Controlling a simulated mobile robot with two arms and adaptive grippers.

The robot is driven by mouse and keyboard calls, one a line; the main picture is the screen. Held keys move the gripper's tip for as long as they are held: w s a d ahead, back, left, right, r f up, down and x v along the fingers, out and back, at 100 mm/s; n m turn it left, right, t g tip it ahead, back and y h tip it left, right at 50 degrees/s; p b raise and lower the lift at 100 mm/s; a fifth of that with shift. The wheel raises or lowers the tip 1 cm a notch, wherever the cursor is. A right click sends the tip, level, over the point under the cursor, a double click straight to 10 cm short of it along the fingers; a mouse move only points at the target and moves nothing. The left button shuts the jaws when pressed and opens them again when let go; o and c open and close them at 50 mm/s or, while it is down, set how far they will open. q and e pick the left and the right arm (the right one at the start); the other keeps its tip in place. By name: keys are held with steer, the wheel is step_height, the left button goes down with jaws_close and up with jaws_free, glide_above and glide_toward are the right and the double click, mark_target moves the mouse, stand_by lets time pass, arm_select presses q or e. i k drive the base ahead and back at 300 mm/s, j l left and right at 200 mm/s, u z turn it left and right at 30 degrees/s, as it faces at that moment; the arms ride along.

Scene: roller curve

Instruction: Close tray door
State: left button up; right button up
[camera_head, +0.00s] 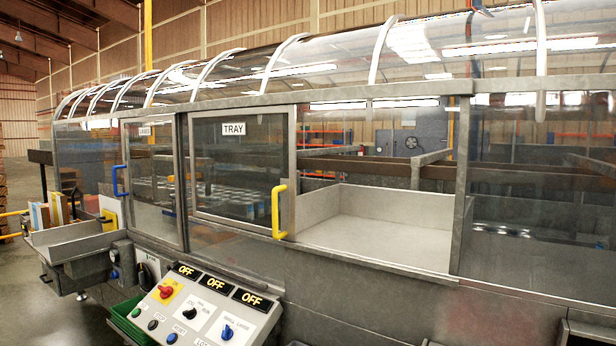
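The tray door (235,165) is a framed clear sliding panel with a white TRAY label (233,129). It stands at the left of its opening in the machine's front. Its yellow handle (279,211) is on its right edge. The opening to the right of the door is uncovered, and a pale grey tray (385,238) with low walls shows inside. Neither of my grippers is in view.
A second door (153,190) with a blue handle (119,181) is left of the tray door. A control panel (200,311) with buttons, knobs and OFF displays juts out below. A green bin (128,318) sits beside it. A curved clear cover (300,65) runs along the top.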

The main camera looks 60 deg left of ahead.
mark_target(287, 187)
steer(key=u, duration=2.5)
